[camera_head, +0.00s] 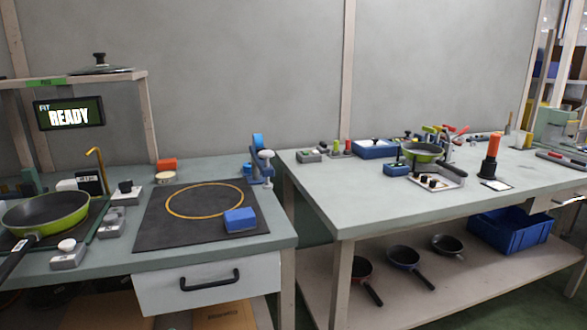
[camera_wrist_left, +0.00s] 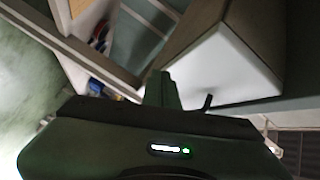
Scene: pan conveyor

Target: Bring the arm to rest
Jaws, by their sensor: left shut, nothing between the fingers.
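My left gripper (camera_wrist_left: 163,88) shows only in the left wrist view, as dark fingers closed together at the middle. Nothing is held between them. A pale box-like surface (camera_wrist_left: 225,62) with a dark handle is behind and to the right of the fingers; I cannot tell how far off it is. Neither arm shows in the head view. My right gripper is in no view.
A green pan (camera_head: 45,212) is on the left bench, near a dark mat (camera_head: 150,228) with a yellow ring and a blue block (camera_head: 240,219). Another green pan (camera_head: 422,152) is on the right bench. Several pans and a blue crate (camera_head: 512,230) are on the shelf below.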

